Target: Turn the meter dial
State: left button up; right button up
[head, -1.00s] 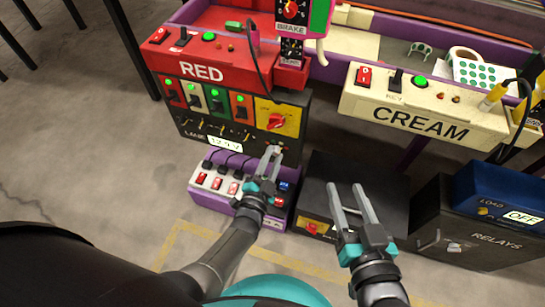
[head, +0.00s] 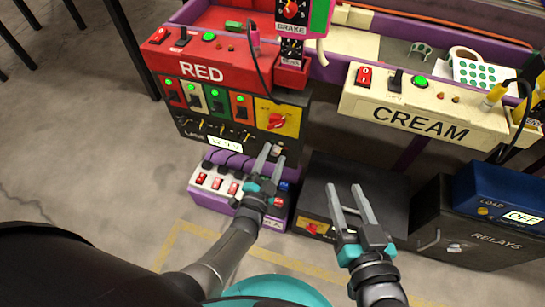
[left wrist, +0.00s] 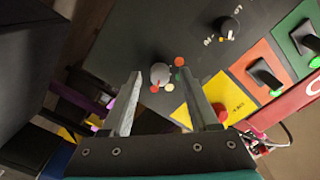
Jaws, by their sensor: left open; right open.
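A round grey knob (left wrist: 160,73) with coloured dots beside it shows on the black panel in the left wrist view. It looks to be the meter dial, though I read no label naming it. In the head view it is a small pale spot (head: 279,148) at the panel's lower right, partly hidden by my fingers. My left gripper (head: 273,152) is open, its fingertips on either side of the knob in the picture; I cannot tell if they touch it. A lit display (head: 224,144) sits left on the panel, its reading unclear. My right gripper (head: 345,187) is open and empty.
A black knob (left wrist: 230,28) and a red knob on a yellow plate (head: 278,121) are nearby on the panel. A purple switch strip (head: 212,198) lies below. A black box (head: 375,180) stands beneath my right gripper. The cream console (head: 440,105) is at right.

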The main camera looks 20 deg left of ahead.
pick_arm(q)
jog(key=shift+s+p, duration=0.3)
jog(key=shift+s, duration=0.35)
jog(key=s+p, duration=0.3)
jog(key=s, duration=1.1)
jog(key=shift+a, duration=0.25)
pick_arm(e)
jog(key=s+d+f+g+h, duration=0.2)
jog(key=s+d+g+h, duration=0.1)
jog(key=d+g, duration=0.3)
jog(key=shift+d+g+h, duration=0.4)
jog(key=shift+d+h, duration=0.1)
jog(key=shift+d, duration=0.15)
pick_arm(q)
jog(key=shift+w, duration=0.15)
pick_arm(e)
jog(key=shift+w, duration=0.1)
